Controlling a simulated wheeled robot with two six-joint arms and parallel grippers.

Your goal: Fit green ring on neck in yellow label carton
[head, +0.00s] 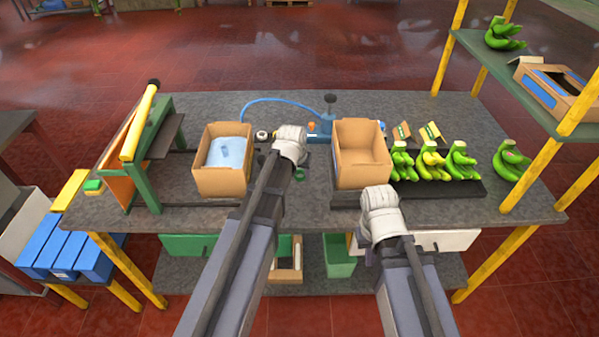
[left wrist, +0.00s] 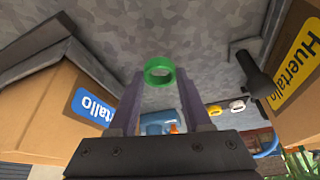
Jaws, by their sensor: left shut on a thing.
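My left gripper (head: 299,171) is shut on the green ring (left wrist: 159,71), which sits between its fingertips in the left wrist view. In the head view the gripper is over the table, just right of the left carton. The yellow label carton (left wrist: 293,85) is at the right of the left wrist view; its layout matches the left carton (head: 221,183) in the head view, where the label is hidden. A pale blue bag (head: 226,152) lies inside; its neck is not clear.
The right carton (head: 362,175) looks empty; the left wrist view shows a blue label (left wrist: 92,106) on the matching carton. A blue device (head: 326,124) with a hose stands behind. Green bananas (head: 430,164) line the right. A green and yellow frame (head: 145,130) stands left.

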